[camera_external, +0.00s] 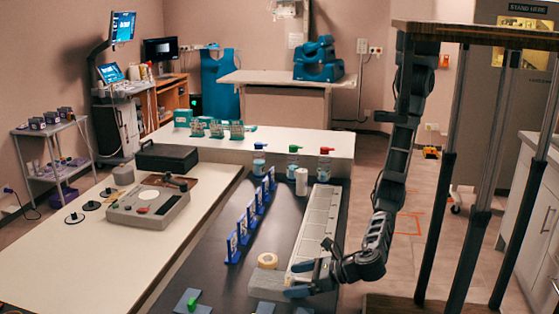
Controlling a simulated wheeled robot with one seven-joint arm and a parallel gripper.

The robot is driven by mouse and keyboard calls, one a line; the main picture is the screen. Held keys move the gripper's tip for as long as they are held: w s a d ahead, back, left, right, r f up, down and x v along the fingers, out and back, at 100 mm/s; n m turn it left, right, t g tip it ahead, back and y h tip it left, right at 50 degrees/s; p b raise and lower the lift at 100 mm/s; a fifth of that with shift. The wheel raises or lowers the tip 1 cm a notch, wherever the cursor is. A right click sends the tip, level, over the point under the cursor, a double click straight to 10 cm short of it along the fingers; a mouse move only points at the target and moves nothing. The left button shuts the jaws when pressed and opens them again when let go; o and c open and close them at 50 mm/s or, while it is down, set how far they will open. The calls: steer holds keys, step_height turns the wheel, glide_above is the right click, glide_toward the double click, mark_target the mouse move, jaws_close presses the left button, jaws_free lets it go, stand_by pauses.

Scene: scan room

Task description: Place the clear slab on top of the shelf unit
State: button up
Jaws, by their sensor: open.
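My gripper (298,280) is open at the near end of the dark table, with its fingers pointing left. I see nothing held between the fingers. I cannot clearly make out a clear slab; a see-through piece is hard to tell at this size. A grey shelf unit (58,163) stands against the left wall, far from my gripper, with several small containers along its top.
A long pale tray (320,222) lies along the dark table (213,292), beside a row of blue upright frames (233,248). Several bottles (325,165) with coloured tops stand at the back. A control box (148,207) sits on the left pale table (60,258).

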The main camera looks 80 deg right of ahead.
mark_target(283, 281)
steer(key=shift+b+x, duration=0.35)
steer(key=shift+x, duration=0.4)
steer(key=b+x, duration=0.3)
steer(key=shift+d+f+b, duration=0.15)
steer(key=shift+f+b, duration=0.15)
steer(key=shift+f, duration=0.05)
steer(key=shift+w+f+b, duration=0.1)
steer(key=shift+w+b, duration=0.5)
steer(key=shift+w, duration=0.3)
steer(key=c, duration=1.2)
